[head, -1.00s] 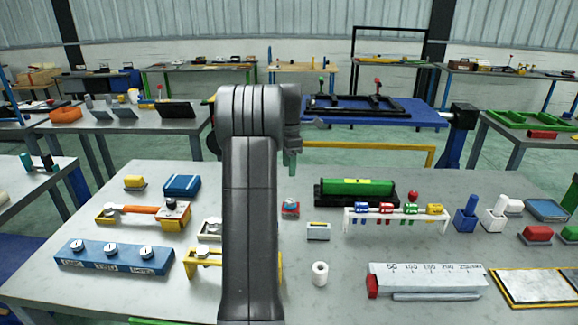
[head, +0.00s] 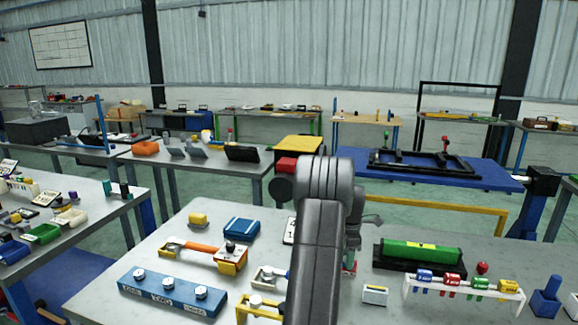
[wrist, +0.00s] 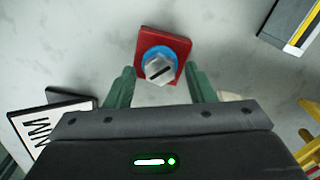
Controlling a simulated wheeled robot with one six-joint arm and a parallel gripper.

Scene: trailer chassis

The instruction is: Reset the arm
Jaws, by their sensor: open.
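My arm (head: 318,240) rises through the lower middle of the head view and hides most of my gripper. In the wrist view my gripper (wrist: 160,72) is open, with its two green fingers apart. A small red block (wrist: 178,44) with a blue ring and a grey hexagonal knob (wrist: 160,68) lies ahead of the fingertips, with the knob between their lines. I see no finger touching it. In the head view the block is mostly hidden behind my arm.
The grey table (head: 185,235) holds a blue three-knob box (head: 170,292), an orange-handled tool (head: 203,250), a green cylinder (head: 420,252) in a black cradle and a rack (head: 465,288) of coloured pieces. A card with black marks (wrist: 50,118) lies left of my gripper in the wrist view.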

